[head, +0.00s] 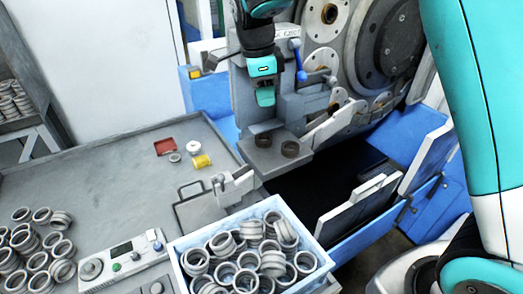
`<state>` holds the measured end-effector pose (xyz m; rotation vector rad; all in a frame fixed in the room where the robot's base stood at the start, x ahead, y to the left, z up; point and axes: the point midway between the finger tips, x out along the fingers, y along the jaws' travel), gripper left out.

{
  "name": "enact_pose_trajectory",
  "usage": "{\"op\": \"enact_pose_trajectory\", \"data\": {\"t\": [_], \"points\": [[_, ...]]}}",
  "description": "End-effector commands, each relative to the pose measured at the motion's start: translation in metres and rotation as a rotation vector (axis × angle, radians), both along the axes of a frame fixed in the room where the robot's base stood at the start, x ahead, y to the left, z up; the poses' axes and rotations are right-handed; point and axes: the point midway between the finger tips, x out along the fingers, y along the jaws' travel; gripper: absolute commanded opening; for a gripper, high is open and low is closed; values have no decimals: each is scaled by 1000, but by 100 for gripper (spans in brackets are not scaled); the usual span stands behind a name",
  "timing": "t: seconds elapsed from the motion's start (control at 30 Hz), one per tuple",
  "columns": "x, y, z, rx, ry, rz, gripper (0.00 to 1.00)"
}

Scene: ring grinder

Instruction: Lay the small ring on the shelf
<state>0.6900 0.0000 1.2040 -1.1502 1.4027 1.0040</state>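My gripper (265,97) points down in front of the grinder, above the small grey shelf (268,162). Its teal fingertips look close together, but I cannot tell whether they are shut or hold anything. A gap shows between the fingertips and the left ring. A small grey ring (175,157) lies on the grey table at the left.
A light-blue crate (178,262) full of grey rings stands at the front, and several loose rings lie left. A control box (125,258), yellow part (202,161) and red tray (165,146) are on the table (105,185). The grinder (345,40) with a blue-handled lever (299,62) stands close behind.

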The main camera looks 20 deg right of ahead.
Motion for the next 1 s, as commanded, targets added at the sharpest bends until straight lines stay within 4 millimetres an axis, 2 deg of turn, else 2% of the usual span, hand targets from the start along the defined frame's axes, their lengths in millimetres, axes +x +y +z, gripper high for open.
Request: {"op": "enact_pose_trajectory", "data": {"t": [0.2,0.4,0.83,1.0], "points": [[-2,-2,-61,-1,8,-2,0],[-1,-1,-111,-1,6,-1,0],[-1,1,-165,-1,5,1,0],[0,1,-174,1,0,1,0]]}}
